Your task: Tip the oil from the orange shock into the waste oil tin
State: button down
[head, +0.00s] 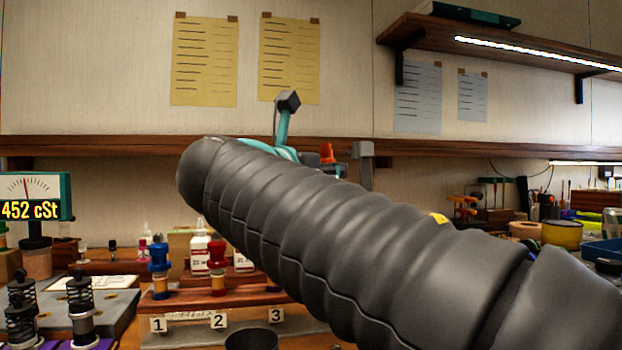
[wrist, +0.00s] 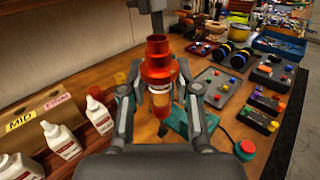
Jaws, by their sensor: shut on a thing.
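My gripper (wrist: 160,97) is shut on the orange shock (wrist: 158,68), with one finger on each side of it in the wrist view. The shock has a clear section low down that looks amber. Its tilt is hard to judge. In the head view my dark arm hides most of the gripper, and a small orange part of the shock (head: 327,152) shows above the arm. A dark round container (head: 252,340) is cut off at the bottom edge of the head view. I cannot tell whether it is the waste oil tin.
A numbered wooden stand (head: 180,303) holds a blue shock (head: 159,262) at 1 and a red one (head: 217,262) at 2. A viscosity gauge (head: 35,197) reads 452 cSt. White bottles (wrist: 98,114) stand at the wrist view's left. A red button (wrist: 246,148) is at right.

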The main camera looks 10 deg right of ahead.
jog(key=shift+r, duration=1.3)
jog(key=shift+d, duration=0.1)
